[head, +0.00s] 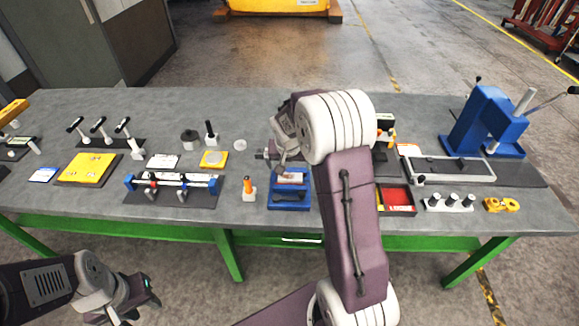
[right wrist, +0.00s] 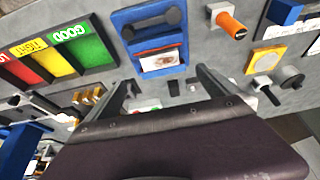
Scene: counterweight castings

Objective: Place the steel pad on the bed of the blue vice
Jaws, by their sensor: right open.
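A low blue body (head: 290,203), which seems to be the vice, stands mid-table near the front edge. It also shows in the right wrist view (right wrist: 127,20), with a dark dumbbell-shaped recess. A pale, shiny plate (right wrist: 160,59) with a reddish-brown patch lies on it; I cannot tell for sure whether this is the steel pad. My right gripper (right wrist: 168,88) is open, with nothing gripped. Its fingers are beyond the plate's edge, apart from it. My left gripper (head: 150,292) is at the lower left, off the table; its jaws are unclear.
An orange-handled tool (head: 248,187) stands left of the blue body. A rod fixture with blue ends (head: 170,182) lies further left. A red-and-yellow-and-green tray (head: 398,198) is to the right. A tall blue press (head: 487,120) stands far right. My right arm hides part of the table.

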